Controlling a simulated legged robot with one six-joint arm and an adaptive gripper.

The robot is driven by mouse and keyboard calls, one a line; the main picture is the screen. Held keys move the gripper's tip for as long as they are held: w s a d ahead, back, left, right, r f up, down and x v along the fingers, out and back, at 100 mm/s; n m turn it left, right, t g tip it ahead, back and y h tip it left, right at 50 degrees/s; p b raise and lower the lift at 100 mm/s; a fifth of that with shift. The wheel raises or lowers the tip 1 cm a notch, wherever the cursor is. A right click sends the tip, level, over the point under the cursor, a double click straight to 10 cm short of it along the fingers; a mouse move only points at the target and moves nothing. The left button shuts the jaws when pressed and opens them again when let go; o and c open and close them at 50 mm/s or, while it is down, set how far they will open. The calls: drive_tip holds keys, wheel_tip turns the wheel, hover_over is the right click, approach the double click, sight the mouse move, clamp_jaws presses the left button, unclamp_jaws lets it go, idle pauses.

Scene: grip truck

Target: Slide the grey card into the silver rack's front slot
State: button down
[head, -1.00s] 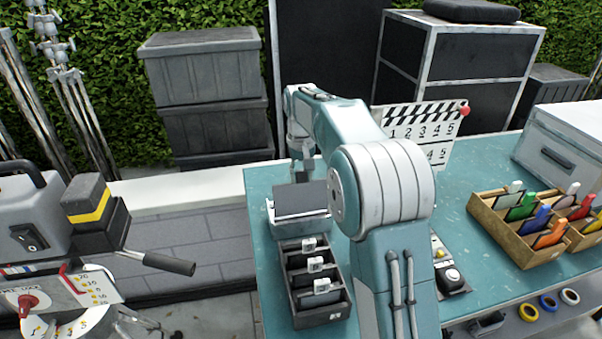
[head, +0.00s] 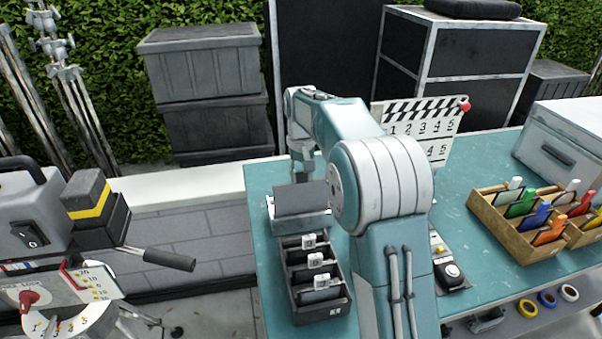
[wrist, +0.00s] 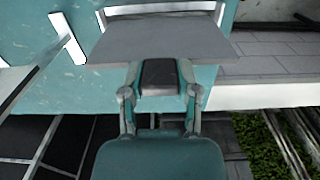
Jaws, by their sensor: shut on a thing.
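The grey card (head: 300,198) is upright in the head view, broad face toward the camera, at the near left of the teal table. My gripper (head: 301,174) is shut on it from behind. In the wrist view the card (wrist: 165,40) spans the space beyond the fingers (wrist: 160,76). The silver rack (head: 300,222) stands at the card's lower edge in the head view. Its pale rim (wrist: 160,9) shows past the card in the wrist view. The card hides most of the rack's slots. I cannot tell whether its lower edge is in the front slot or just above it.
A black divided box (head: 320,312) with labelled cards stands just in front of the rack. A clapperboard (head: 425,118), a control box with a knob (head: 450,272), a wooden tray of coloured-tab cards (head: 515,235) and a grey case (head: 560,150) are to the right.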

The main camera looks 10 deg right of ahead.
drive_tip(key=shift+f, duration=2.4)
drive_tip(key=shift+c, duration=1.3)
unclamp_jaws()
wheel_tip(320, 180, up, 12)
drive_tip(key=shift+f, duration=0.1)
